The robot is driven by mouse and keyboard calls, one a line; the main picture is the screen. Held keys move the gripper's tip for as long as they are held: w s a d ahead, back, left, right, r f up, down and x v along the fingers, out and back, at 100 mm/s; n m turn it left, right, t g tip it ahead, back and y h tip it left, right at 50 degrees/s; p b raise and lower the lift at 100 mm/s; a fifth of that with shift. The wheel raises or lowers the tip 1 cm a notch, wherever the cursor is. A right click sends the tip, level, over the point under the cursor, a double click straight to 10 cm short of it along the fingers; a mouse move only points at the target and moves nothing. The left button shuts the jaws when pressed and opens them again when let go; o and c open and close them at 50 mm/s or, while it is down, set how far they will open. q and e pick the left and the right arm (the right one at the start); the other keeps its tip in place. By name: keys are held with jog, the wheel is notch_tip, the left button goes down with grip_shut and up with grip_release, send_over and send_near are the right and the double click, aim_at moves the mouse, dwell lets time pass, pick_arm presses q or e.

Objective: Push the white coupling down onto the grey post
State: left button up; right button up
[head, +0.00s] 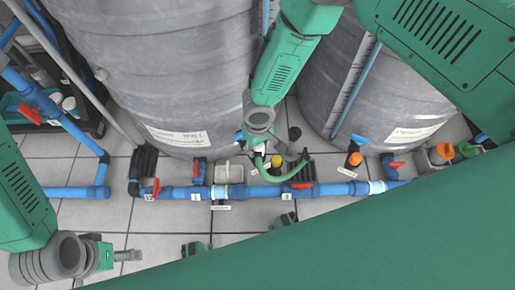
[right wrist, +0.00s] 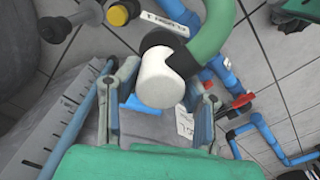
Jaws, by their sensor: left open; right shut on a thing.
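The white coupling (right wrist: 158,80) is a short rounded cylinder at the end of a curved green hose (right wrist: 214,32) in the right wrist view. My right gripper (right wrist: 160,105) is shut on it, with one finger on each side. A dark grey round piece (right wrist: 163,39) shows just past the coupling. It may be the grey post, and I cannot tell whether they touch. My left gripper (head: 128,255) is open and empty at the lower left, far from the coupling.
A blue pipe (head: 245,192) with red valve handles runs across the floor. Two large grey tanks (head: 180,70) (head: 385,85) stand behind it. A yellow-capped piece (head: 277,160) and a black-capped piece (head: 294,133) stand close to my right gripper.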

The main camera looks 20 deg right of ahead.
notch_tip(320, 180, up, 7)
jog(key=p, duration=0.2)
jog(key=shift+r+p, duration=0.2)
jog(key=shift+p, duration=0.1)
